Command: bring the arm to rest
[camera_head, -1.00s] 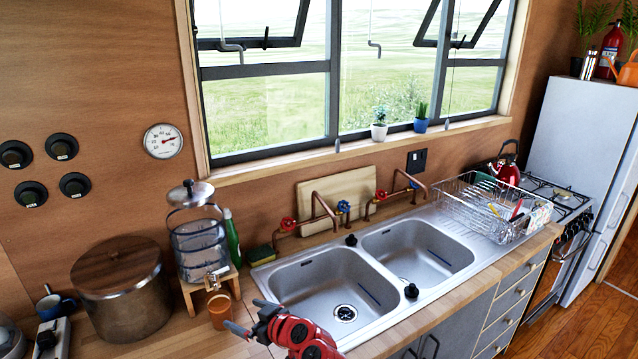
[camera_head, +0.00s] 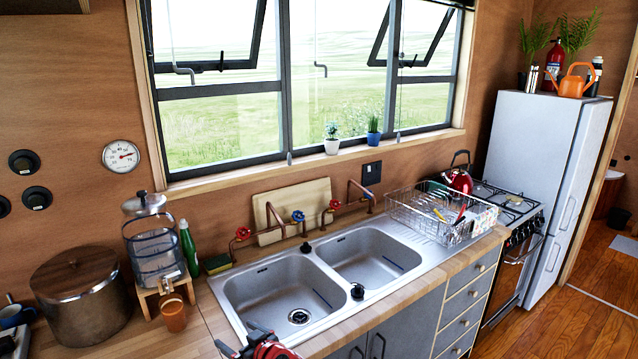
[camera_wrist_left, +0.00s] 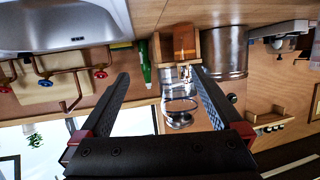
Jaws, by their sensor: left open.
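My left gripper (camera_head: 240,340) shows at the bottom edge of the head view, red and dark, in front of the left sink basin. Most of its arm is cut off by the frame. In the left wrist view my gripper (camera_wrist_left: 161,76) has its two black fingers spread wide apart. Nothing is held between them. The wrist picture is upside down, with the glass water dispenser (camera_wrist_left: 180,105) and the green bottle (camera_wrist_left: 144,64) beyond the fingers. My right gripper is not in view.
The double sink (camera_head: 233,302) is set in the wooden counter. A lidded pot (camera_head: 82,300), a terracotta cup (camera_head: 173,314) and the dispenser (camera_head: 155,255) stand left of it. A dish rack (camera_head: 440,212), stove (camera_head: 510,205) and fridge (camera_head: 540,150) are at right.

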